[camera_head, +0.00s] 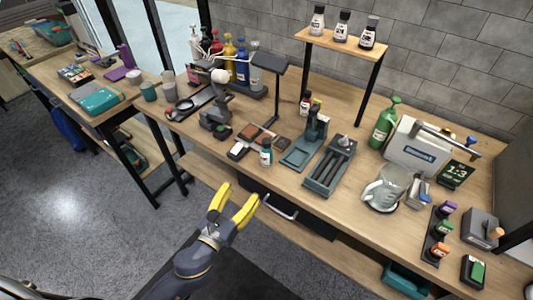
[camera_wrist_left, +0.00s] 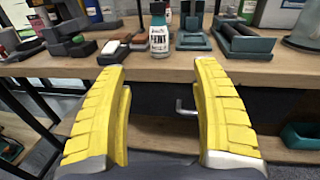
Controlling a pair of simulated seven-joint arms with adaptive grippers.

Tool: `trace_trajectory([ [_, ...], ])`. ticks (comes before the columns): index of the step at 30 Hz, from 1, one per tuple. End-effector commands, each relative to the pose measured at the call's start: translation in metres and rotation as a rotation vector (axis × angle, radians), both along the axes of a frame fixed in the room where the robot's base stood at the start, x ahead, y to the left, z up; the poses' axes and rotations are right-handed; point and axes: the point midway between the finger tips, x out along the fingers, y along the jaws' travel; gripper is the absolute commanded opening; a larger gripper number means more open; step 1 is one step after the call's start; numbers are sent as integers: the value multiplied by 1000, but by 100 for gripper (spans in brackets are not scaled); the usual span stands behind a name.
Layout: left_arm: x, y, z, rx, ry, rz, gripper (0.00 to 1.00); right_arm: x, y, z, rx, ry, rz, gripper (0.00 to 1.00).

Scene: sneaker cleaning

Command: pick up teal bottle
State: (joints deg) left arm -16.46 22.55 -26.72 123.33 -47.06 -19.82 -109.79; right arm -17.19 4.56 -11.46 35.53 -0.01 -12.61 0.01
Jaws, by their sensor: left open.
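A small teal bottle (camera_head: 266,152) with a white label stands upright near the front edge of the workbench. In the left wrist view the bottle (camera_wrist_left: 158,40) stands just beyond the bench edge, centred between my fingers in the picture. My left gripper (camera_head: 238,193) has yellow finger pads and is open and empty. It is in front of the bench, apart from the bottle, and its fingers point toward the bench. In the left wrist view the open fingers (camera_wrist_left: 160,68) frame the bottle from the near side. My right gripper is not in view.
Brushes and blocks (camera_head: 252,140) lie left of the bottle. A teal stand (camera_head: 303,150) and a dark tray (camera_head: 330,165) stand to its right. A black lamp (camera_head: 270,62) rises behind. The bench's front edge and a drawer handle (camera_head: 280,207) are near my gripper.

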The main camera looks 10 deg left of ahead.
Motion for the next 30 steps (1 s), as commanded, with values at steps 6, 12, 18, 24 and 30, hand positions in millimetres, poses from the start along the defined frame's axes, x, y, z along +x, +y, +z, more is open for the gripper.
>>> trace_trajectory([
  [6, 11, -3, 0, 47, -17, 1, 66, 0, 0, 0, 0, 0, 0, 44],
  [12, 41, -13, 0, 47, -17, 1, 66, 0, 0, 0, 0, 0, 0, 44],
  [18, 74, -25, 0, 45, -17, 0, 66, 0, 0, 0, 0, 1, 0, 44],
  [24, 101, -34, 0, 45, -14, 1, 66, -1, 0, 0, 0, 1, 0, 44],
  [30, 114, -39, -1, 45, -14, 0, 66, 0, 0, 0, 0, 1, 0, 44],
])
